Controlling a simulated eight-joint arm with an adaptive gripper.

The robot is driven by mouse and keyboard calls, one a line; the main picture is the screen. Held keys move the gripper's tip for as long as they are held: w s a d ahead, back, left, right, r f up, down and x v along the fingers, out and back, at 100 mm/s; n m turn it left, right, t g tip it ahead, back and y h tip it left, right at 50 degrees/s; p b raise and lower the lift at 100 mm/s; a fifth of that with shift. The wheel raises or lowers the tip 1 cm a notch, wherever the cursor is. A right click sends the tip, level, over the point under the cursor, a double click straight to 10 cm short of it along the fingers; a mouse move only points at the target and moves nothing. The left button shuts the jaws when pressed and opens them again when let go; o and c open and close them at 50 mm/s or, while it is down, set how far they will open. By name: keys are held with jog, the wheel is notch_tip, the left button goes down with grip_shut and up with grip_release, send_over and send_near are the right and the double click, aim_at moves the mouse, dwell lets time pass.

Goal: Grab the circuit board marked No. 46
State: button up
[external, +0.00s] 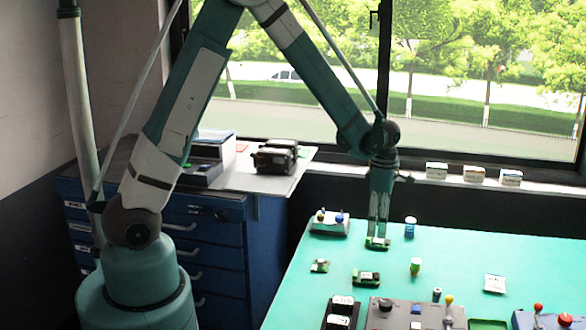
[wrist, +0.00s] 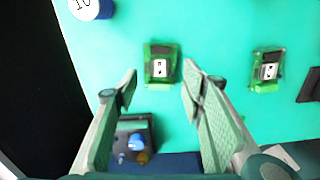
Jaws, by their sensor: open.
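My gripper (external: 377,236) points straight down over a green circuit board (external: 377,243) near the back edge of the table. In the wrist view my gripper (wrist: 158,88) is open, and this board (wrist: 160,62) lies just beyond the fingertips, lined up with the gap between them. It has a white label whose number I cannot read. A second green board (wrist: 267,70) lies to the right in the wrist view. I cannot tell which board is No. 46.
A blue cylinder (external: 410,227) stands right of my gripper; its marked top (wrist: 88,8) shows in the wrist view. A box with blue and yellow knobs (external: 330,223) stands to the left. Control boxes (external: 400,314) fill the front. The middle right of the table is mostly clear.

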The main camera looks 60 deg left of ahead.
aim_at(378, 240)
jog(key=shift+w+f+b, duration=0.1)
jog(key=shift+f+b, duration=0.35)
jog(key=shift+f, duration=1.95)
jog(key=c, duration=0.6)
